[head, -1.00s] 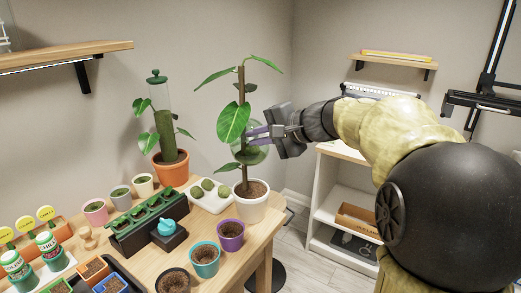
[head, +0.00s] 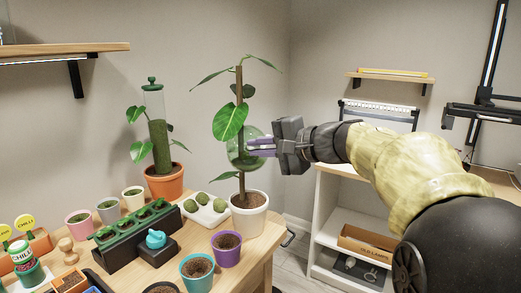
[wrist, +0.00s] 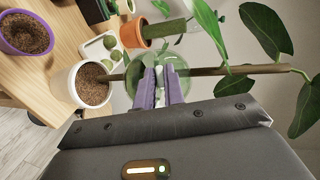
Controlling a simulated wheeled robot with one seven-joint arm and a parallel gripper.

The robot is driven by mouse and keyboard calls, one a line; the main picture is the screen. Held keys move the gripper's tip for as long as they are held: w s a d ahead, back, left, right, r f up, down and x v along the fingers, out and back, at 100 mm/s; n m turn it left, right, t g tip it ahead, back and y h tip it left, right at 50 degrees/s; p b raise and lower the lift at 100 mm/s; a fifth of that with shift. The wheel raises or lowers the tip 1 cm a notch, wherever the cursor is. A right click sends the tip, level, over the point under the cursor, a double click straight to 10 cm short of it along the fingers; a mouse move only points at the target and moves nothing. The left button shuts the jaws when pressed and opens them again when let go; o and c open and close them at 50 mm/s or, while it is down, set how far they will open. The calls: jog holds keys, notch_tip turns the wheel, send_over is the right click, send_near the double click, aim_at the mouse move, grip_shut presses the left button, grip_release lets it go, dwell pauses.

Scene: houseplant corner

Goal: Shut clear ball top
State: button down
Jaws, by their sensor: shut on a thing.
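The clear, green-tinted ball (head: 238,159) sits around the upright stem of the potted plant (head: 229,122), above its white pot (head: 249,218). It also shows in the wrist view (wrist: 181,70), behind my purple fingers. My gripper (head: 250,147) reaches in from the right at the ball's height. Its two fingers are close together at the ball's near side, shut on the clear ball; in the wrist view (wrist: 161,75) their tips overlap the ball. The fingers partly hide the ball, and I cannot tell whether its seam is fully closed.
A terracotta pot (head: 165,184) with a mossy pole stands behind left. A purple pot (head: 227,250) and a teal pot (head: 197,270) stand in front.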

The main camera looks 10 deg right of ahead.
jog(key=shift+r, duration=0.15)
jog(key=c, duration=1.5)
grip_release()
jog(key=shift+w, duration=0.1)
jog(key=p+v, duration=0.1)
jog(key=v, duration=1.6)
jog(key=shift+d, duration=0.15)
jog(key=shift+c, duration=0.5)
